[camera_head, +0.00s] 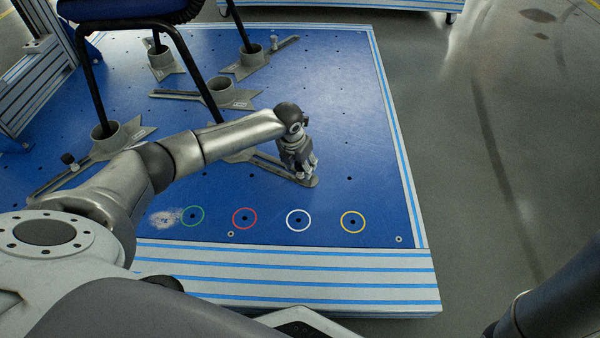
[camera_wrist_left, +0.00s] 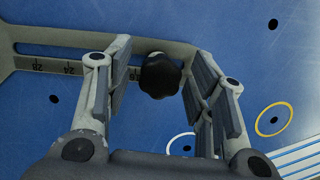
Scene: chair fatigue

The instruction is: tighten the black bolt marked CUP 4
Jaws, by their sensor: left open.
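My left gripper (camera_head: 303,168) is low over the end of a grey slotted bracket (camera_head: 272,164) on the blue platform. In the left wrist view, a black knob-shaped bolt (camera_wrist_left: 160,76) stands at that bracket's slot, beside a scale with numbers. The open fingers of my left gripper (camera_wrist_left: 157,62) are on either side of the bolt, with gaps visible to both. In the head view the bolt is hidden by the gripper. I cannot read a CUP 4 marking in either view. My right gripper is out of view.
A chair with black legs (camera_head: 194,72) stands in grey cups on the platform. Another black bolt (camera_head: 68,159) is at the left bracket. Green (camera_head: 192,216), red (camera_head: 244,218), white (camera_head: 298,220) and yellow (camera_head: 352,222) rings mark the platform's front. Open floor lies right.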

